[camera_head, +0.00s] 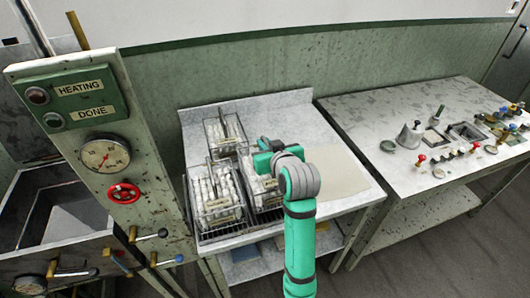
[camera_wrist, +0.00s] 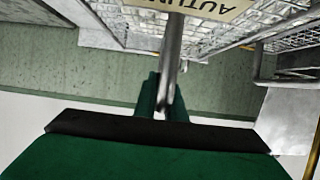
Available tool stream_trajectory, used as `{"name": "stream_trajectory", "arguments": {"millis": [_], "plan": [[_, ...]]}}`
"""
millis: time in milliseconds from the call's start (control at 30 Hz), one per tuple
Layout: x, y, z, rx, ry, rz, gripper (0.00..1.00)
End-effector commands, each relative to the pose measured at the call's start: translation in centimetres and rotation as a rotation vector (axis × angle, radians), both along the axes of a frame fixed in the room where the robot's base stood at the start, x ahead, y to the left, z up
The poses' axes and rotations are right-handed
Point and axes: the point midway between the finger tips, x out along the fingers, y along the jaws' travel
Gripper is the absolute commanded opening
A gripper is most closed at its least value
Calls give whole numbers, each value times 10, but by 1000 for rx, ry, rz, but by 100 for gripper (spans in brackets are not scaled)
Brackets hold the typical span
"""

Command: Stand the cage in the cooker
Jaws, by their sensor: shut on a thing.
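Three wire cages of white cocoons stand close together on the steel table: a back cage (camera_head: 226,136), a left cage (camera_head: 213,196) and a right cage (camera_head: 263,190). My gripper (camera_head: 266,156) is at the top of the right cage, and my arm hides part of it. In the wrist view, my gripper (camera_wrist: 163,100) is shut on the grey handle bar (camera_wrist: 172,55) of a cage with an upside-down label (camera_wrist: 215,8) that seems to read "AUTUMN". An open metal basin (camera_head: 65,218), apparently the cooker, is at the far left.
A green post (camera_head: 115,165) with HEATING and DONE lamps (camera_head: 80,97), a gauge and a red valve stands between the basin and the table. The table's right part (camera_head: 335,172) is clear. Another table (camera_head: 420,185) holds small parts.

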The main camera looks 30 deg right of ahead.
Motion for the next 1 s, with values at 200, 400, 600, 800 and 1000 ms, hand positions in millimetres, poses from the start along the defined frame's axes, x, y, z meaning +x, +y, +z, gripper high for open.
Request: {"name": "stream_trajectory", "arguments": {"millis": [200,400,600,800,1000], "plan": [[8,-5,-19,1,1,-3,0],[8,-5,-39,-1,-2,-3,0],[6,-9,-40,-3,-3,-10,0],[6,-8,-43,-1,-3,-9,0],[8,-5,-44,0,-1,-3,29]]}}
